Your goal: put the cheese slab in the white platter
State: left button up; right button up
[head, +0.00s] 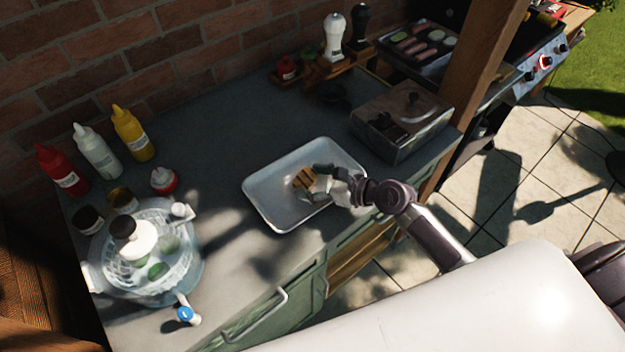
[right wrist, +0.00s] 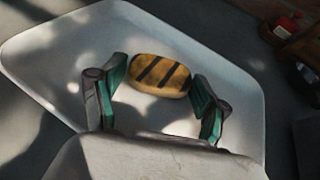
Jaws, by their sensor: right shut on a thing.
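The cheese slab (head: 302,180) is golden yellow with dark stripes. In the right wrist view the slab (right wrist: 160,75) lies between the two green-padded fingertips. My right gripper (head: 318,181) is shut on it, over the middle of the white platter. The white platter (head: 267,195) is a shallow tray with a raised rim on the grey counter; it also fills much of the right wrist view (right wrist: 60,45). I cannot tell whether the slab touches the platter floor or hangs just above it. My left gripper is not in view.
A metal box with a lid (head: 400,122) stands right of the platter. A salad spinner (head: 150,255) and squeeze bottles (head: 133,133) stand at the left. A wooden rack with mills (head: 335,65) is behind.

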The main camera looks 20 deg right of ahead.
jog(key=shift+f, duration=0.1)
jog(key=o, duration=1.2)
jog(key=shift+o, duration=0.2)
jog(key=b+v, duration=0.1)
jog(key=v, duration=1)
jog(key=shift+s+d+r, duration=0.3)
jog(key=shift+s+d, duration=0.05)
jog(key=shift+s, duration=0.05)
